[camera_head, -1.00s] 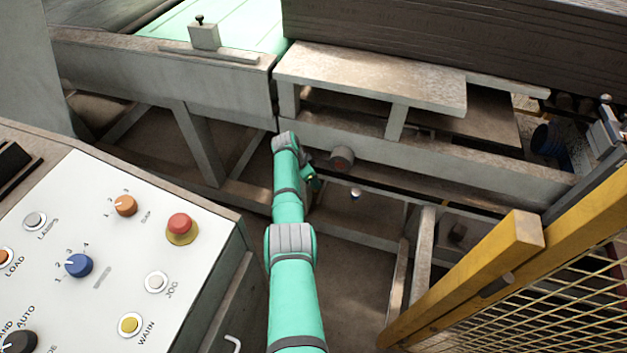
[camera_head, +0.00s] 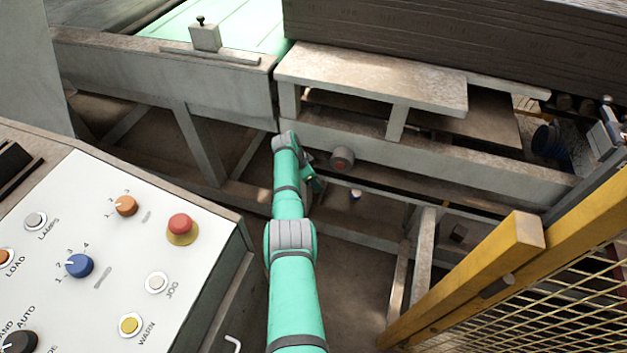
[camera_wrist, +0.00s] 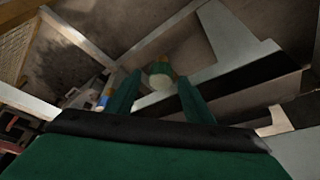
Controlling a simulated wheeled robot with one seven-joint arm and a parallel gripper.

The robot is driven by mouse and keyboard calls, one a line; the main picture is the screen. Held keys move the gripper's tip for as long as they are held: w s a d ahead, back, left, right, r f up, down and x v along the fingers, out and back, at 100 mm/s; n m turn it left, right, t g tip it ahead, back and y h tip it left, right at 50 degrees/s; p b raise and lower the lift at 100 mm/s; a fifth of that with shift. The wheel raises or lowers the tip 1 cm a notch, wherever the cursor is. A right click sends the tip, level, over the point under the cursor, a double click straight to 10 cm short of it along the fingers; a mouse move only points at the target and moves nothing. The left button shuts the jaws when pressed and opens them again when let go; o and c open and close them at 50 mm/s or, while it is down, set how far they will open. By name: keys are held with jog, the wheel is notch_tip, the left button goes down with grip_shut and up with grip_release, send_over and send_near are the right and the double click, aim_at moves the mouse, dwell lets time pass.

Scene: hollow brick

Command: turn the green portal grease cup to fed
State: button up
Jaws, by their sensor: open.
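In the wrist view, a small round cup with a pale, greenish-white body (camera_wrist: 160,80) and a tan top shows between my gripper's fingertips (camera_wrist: 159,77); it looks like the green grease cup. The two dark green fingers stand apart, one on each side of it, with no clear contact. Its setting cannot be read. In the head view, my gripper (camera_head: 316,184) is low beside the frame beam, partly behind my arm, and I cannot make out the green cup there.
In the head view, a white-topped cup (camera_head: 355,194) and a grey round housing (camera_head: 342,158) sit right of my gripper. A control panel (camera_head: 105,225) is left, a yellow guard (camera_head: 470,275) right.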

jog(key=v, duration=1)
jog(key=shift+r, duration=0.35)
jog(key=shift+a, duration=0.15)
jog(key=shift+a, duration=0.1)
